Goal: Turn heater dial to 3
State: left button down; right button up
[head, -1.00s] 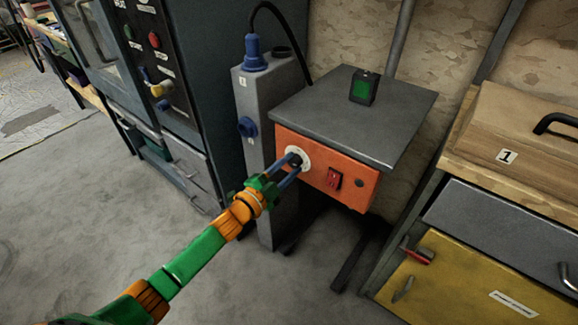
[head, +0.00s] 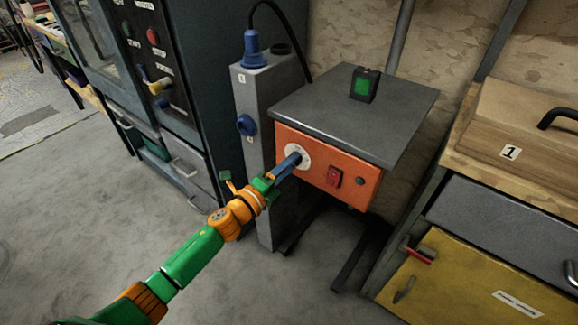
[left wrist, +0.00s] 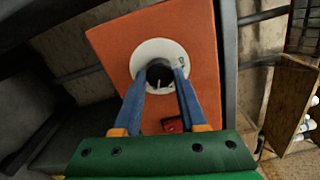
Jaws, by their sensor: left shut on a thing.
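The heater (head: 350,115) is a box with a grey top and an orange front panel (head: 318,176). Its dial (left wrist: 158,74) is a black knob on a round white plate (left wrist: 145,55), at the left of the orange panel in the head view. The white plate also shows in the head view (head: 303,149). My left gripper (head: 294,159) has its two blue fingers on either side of the knob and is shut on it. The numbers around the dial are too small to read. My right gripper is in neither view.
A red switch (head: 334,177) sits right of the dial. A green-lit black box (head: 364,85) stands on the heater's top. A grey post with blue sockets (head: 262,150) is close on the left. A wooden-topped cabinet (head: 500,215) stands at right.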

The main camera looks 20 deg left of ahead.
pick_arm(q)
jog(key=shift+f+m, duration=0.1)
jog(key=shift+m, duration=0.5)
jog(key=shift+c, duration=2.3)
grip_release()
jog(key=v, duration=0.7)
